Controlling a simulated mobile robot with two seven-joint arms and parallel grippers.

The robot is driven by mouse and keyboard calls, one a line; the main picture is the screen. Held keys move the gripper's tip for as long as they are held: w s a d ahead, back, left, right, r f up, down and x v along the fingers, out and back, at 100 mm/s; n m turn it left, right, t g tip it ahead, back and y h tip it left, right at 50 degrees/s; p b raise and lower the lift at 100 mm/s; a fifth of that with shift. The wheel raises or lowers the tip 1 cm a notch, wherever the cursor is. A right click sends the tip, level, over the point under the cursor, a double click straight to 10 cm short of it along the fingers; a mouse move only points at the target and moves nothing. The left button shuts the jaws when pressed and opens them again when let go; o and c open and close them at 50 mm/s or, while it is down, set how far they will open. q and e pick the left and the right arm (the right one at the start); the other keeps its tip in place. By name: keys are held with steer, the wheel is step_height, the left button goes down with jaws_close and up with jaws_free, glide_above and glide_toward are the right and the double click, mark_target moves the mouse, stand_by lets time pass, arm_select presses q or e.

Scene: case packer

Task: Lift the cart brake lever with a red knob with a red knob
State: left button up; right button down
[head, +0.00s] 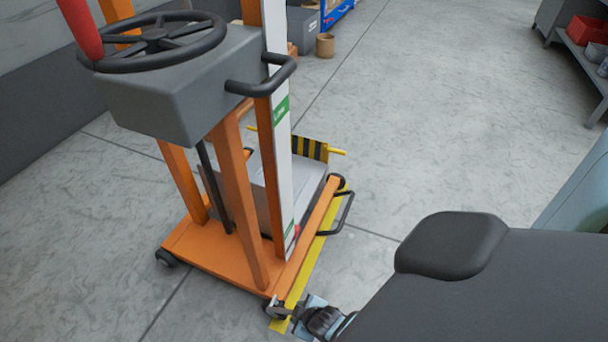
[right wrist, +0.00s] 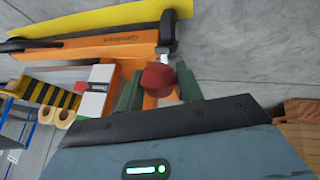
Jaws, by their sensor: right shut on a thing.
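The orange cart (head: 185,240) stands at left centre in the head view, with a black handwheel and grey housing on top. In the right wrist view a dark red knob (right wrist: 158,78) sits on a short pale stem near the cart's orange frame. The green fingers of my right gripper (right wrist: 159,88) are on either side of the knob, shut on it. In the head view my right gripper (head: 306,316) is low at the cart's front corner, beside a wheel. The knob cannot be made out there. My left gripper is not in view.
A yellow strip (head: 316,240) runs along the cart's right side on the floor. A black loop handle (head: 340,218) sticks out there. A shelf with red bins (head: 586,30) stands at the far right. The grey floor between is clear.

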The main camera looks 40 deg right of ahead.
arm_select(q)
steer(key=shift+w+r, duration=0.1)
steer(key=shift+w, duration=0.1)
arm_select(e)
steer(key=shift+w+a+r, duration=0.15)
steer(key=shift+w+r, duration=0.2)
steer(key=shift+w, duration=0.15)
steer(key=c, duration=1.3)
jaws_free()
steer(key=shift+c, duration=0.2)
steer(key=o, duration=0.4)
steer(key=shift+s+f, duration=0.1)
steer(key=shift+s, duration=0.05)
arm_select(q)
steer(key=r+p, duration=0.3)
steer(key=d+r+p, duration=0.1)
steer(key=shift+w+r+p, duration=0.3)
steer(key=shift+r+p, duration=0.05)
arm_select(e)
steer(key=v, duration=0.7)
steer(key=shift+s+r, duration=0.25)
steer(key=shift+r, duration=0.1)
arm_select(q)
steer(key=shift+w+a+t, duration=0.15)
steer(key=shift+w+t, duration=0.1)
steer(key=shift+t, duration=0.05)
